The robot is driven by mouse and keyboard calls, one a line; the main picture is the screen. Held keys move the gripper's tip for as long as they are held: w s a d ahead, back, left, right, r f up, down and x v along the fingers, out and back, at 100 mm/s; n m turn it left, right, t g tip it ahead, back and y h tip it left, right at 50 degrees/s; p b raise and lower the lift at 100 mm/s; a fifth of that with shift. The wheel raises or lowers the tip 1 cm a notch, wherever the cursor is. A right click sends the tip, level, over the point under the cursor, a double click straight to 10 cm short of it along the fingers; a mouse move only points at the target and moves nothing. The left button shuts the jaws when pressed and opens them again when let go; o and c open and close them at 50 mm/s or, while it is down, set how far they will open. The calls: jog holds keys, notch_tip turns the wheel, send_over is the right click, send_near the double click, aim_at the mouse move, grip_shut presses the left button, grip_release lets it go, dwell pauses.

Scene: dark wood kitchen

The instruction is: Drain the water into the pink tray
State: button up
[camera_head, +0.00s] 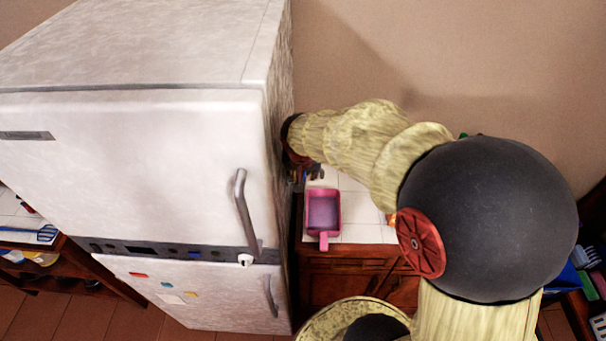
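The pink tray (324,236) sits on the white tiled counter, close to the right side of the fridge, with its handle toward me. Its inside looks greyish purple; I cannot tell whether it holds water. My arm reaches in from the right, over the counter. My gripper (312,173) is small and dark, pointing down just behind the tray, near the fridge's side. I cannot make out its fingers clearly or whether it holds anything. No water source can be made out.
The tall white fridge (135,160) fills the left, its doors closed. The counter (365,231) is bare right of the tray, apart from a small orange thing (391,219) partly behind my arm. Shelves with items (40,245) stand at far left; blue and green things are at far right.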

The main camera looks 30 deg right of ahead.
jog(key=shift+c, duration=0.2)
grip_shut()
dwell(0.7)
